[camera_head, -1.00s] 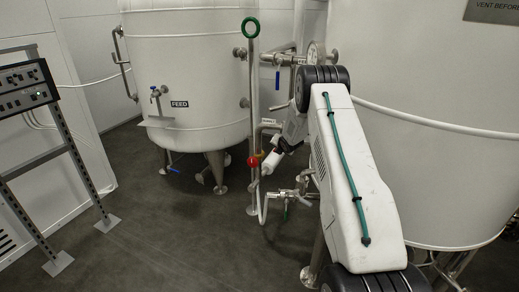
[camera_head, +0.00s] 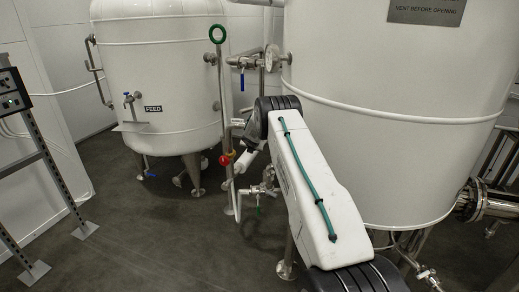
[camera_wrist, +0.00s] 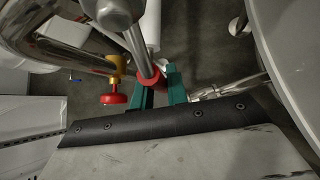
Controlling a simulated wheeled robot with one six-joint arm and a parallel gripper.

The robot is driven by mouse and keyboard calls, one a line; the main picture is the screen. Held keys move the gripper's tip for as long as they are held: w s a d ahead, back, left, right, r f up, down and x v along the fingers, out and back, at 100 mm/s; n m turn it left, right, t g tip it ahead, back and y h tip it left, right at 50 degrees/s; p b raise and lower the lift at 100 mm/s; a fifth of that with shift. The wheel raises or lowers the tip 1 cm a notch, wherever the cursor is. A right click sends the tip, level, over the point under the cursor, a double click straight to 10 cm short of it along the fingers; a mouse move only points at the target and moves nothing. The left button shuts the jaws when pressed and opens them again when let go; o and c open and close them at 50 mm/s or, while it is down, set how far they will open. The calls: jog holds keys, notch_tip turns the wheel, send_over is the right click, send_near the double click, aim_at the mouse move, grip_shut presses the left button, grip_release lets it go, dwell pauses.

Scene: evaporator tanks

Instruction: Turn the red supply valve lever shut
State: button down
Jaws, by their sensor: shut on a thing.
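The red lever (camera_wrist: 152,80) shows in the wrist view as a short red bar below a steel fitting. My gripper (camera_wrist: 160,88) has two teal fingers, shut on this red lever, one finger on each side. Left of it is a separate red knob (camera_wrist: 113,98) on a yellow stem, apart from the fingers. In the head view a red knob (camera_head: 224,160) sits on the upright steel pipe between the tanks. My arm hides the fingers and the held lever there, so the lever's angle is hard to tell.
A white FEED tank (camera_head: 160,80) stands at the left and a larger white tank (camera_head: 385,150) stands close on the right of my arm. A steel pipe with a green ring (camera_head: 217,34) rises between them. Open floor (camera_head: 150,230) lies at front left.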

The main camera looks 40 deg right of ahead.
jog(key=shift+s+d+f+n+g+h, duration=0.15)
jog(key=shift+s+d+n+g+h, duration=0.35)
jog(key=shift+s+d+g+h, duration=0.3)
jog(key=shift+a, duration=0.1)
jog(key=c, duration=1.4)
grip_release()
jog(key=shift+w+a, duration=0.1)
jog(key=shift+r, duration=0.2)
jog(key=v, duration=0.7)
jog(key=shift+s+a+r, duration=0.15)
jog(key=shift+s+r, duration=0.05)
jog(key=shift+r, duration=0.05)
